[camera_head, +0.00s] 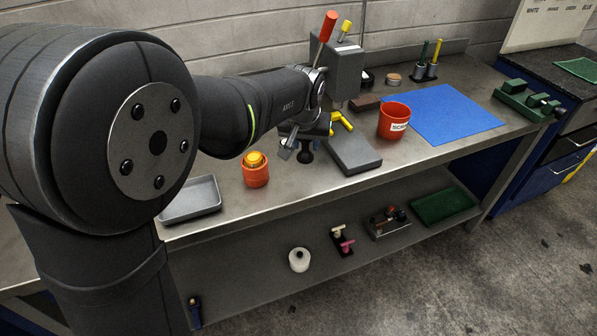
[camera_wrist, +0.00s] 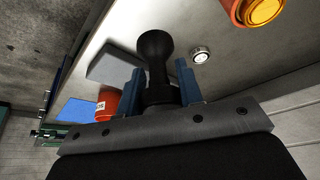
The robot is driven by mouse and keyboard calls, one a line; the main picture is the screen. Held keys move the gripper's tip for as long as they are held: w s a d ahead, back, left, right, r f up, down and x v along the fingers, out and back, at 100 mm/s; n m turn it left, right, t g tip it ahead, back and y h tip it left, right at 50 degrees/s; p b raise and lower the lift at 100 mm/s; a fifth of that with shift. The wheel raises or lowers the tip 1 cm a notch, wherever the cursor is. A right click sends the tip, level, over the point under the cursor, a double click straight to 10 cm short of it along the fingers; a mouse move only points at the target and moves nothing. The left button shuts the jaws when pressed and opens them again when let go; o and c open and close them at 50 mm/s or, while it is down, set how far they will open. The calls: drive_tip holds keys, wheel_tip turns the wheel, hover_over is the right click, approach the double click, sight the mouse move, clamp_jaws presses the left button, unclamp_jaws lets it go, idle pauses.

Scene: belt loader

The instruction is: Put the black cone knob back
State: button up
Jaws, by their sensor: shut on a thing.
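My gripper (camera_head: 298,146) hangs over the front half of the metal bench, left of a grey block. Its blue-grey fingers are shut on the black cone knob (camera_head: 306,156), which shows below the fingers. In the wrist view my gripper (camera_wrist: 158,78) holds the same black cone knob (camera_wrist: 155,50) between its two fingers, its rounded end pointing away from the wrist. A small round metal fitting with dark dots (camera_wrist: 200,55) lies on the bench beside the knob in that view, apart from it. Whether the knob touches the bench, I cannot tell.
An orange cup with a yellow top (camera_head: 256,170) and a grey tray (camera_head: 190,201) stand to the left. The grey block (camera_head: 353,152), a red cup (camera_head: 394,121) and a blue mat (camera_head: 440,114) are to the right. A grey press-like machine (camera_head: 340,72) stands behind.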

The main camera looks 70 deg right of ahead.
drive_tip(key=s+m, duration=0.1)
drive_tip(key=s, duration=0.6)
drive_tip(key=shift+g, duration=0.4)
drive_tip(key=w+d+f, duration=0.1)
drive_tip(key=w+f, duration=0.1)
drive_tip(key=w, duration=0.1)
drive_tip(key=w+d+f, duration=0.2)
drive_tip(key=w, duration=0.2)
drive_tip(key=w+d+f, duration=0.1)
drive_tip(key=w+f, duration=0.1)
drive_tip(key=w, duration=0.1)
drive_tip(key=shift+w+d+f, duration=0.15)
drive_tip(key=shift+w+d, duration=0.2)
drive_tip(key=shift+d, duration=0.05)
drive_tip(key=shift+m, duration=0.3)
drive_tip(key=shift+f, duration=2)
drive_tip(key=shift+f, duration=0.1)
drive_tip(key=o, duration=0.5)
drive_tip(key=shift+f, duration=0.1)
drive_tip(key=o, duration=0.5)
